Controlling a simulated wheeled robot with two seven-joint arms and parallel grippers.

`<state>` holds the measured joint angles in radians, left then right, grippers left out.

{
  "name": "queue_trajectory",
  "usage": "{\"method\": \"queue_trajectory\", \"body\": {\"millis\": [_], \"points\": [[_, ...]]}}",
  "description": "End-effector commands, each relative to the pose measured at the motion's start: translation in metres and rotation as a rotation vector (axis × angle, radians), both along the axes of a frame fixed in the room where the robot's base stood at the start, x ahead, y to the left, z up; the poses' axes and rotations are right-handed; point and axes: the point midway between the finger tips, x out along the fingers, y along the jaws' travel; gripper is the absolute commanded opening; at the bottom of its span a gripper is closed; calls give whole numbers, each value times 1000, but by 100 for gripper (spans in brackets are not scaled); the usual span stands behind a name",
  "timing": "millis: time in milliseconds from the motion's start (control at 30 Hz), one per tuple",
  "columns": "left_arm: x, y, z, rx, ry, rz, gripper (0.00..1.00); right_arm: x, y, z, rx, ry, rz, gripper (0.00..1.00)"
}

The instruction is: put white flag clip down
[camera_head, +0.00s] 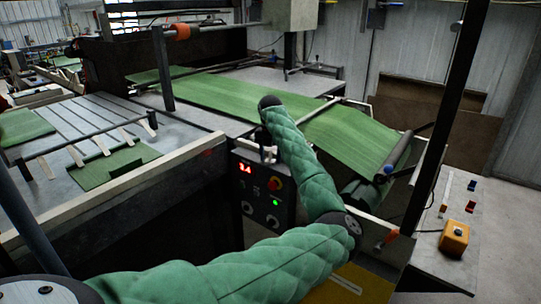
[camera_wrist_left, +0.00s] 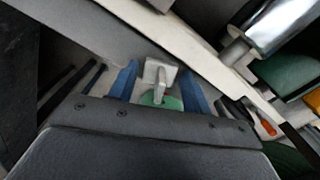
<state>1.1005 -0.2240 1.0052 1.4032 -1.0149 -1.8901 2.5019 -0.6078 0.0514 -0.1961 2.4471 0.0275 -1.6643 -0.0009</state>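The white flag clip (camera_wrist_left: 160,72) is a small pale piece with a flat plate and a stem. In the left wrist view it sits between the two blue fingers of my left gripper (camera_wrist_left: 158,88), which close in on it from both sides. A bit of green shows just below the clip. In the head view my left gripper (camera_head: 267,148) is small and mostly hidden behind its own wrist, above the control box beside the machine's green web. My right gripper is not in view.
The control box (camera_head: 264,190) with a red knob and display stands below the gripper. The green web (camera_head: 345,136) runs over the machine to a roller at right. A slatted table (camera_head: 75,130) with green sheets lies left. A side bench (camera_head: 460,236) carries a yellow box (camera_head: 454,238).

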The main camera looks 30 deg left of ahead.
Motion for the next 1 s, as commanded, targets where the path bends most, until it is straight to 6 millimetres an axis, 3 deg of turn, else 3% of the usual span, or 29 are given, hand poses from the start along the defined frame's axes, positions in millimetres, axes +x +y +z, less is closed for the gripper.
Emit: {"method": "queue_trajectory", "body": {"millis": [467,1000], "points": [[0,0,10,2,-3,1,57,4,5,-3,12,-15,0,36],[1,0,106,0,-3,0,57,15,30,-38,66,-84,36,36]]}}
